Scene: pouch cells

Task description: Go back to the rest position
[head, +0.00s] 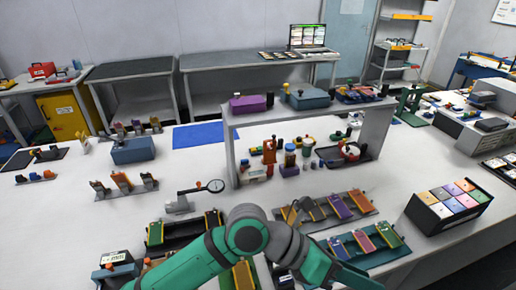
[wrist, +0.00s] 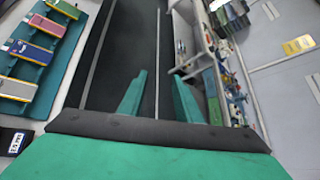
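My gripper (wrist: 160,92) shows in the wrist view with its two green fingers apart and nothing between them. Beyond the fingers is a dark striped surface. In the head view my green arm bends across the bottom middle, above the front of the white table (head: 90,225); its fingertips cannot be made out there. A teal tray of pouch cells (head: 387,257) lies beside the arm at its right; a teal tray with several coloured cells (wrist: 62,50) is at the left of the wrist view.
A black box of coloured cells (head: 430,217) stands at the right edge of the table. A raised shelf (head: 345,125) with small items crosses the middle. A magnifier on a stand (head: 182,203) is left of the arm. A blue mat (head: 203,134) lies clear behind.

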